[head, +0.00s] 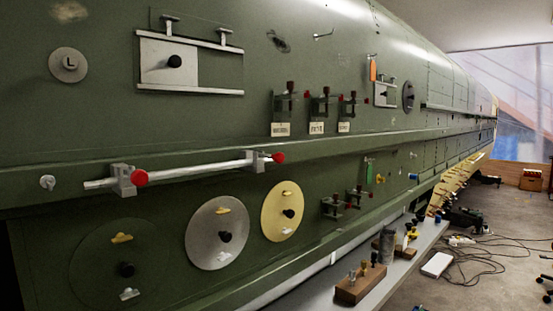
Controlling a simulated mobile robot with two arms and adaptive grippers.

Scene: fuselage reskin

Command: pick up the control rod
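The control rod (207,169) is a long silvery rod on the green fuselage side at the left. It lies nearly level, rising slightly to the right, in two grey brackets. The left bracket (122,180) and the right bracket (258,161) each have a red knob beside them. The rod's left end sticks out past the left bracket. Neither of my grippers shows in the head view.
Above the rod is a metal frame with a sliding plate (168,62). Below it are round discs, one silver (217,232) and one yellow (282,211). A grey bench (345,275) with a wooden tool block (360,285) stands at lower right. Cables lie on the floor (485,255).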

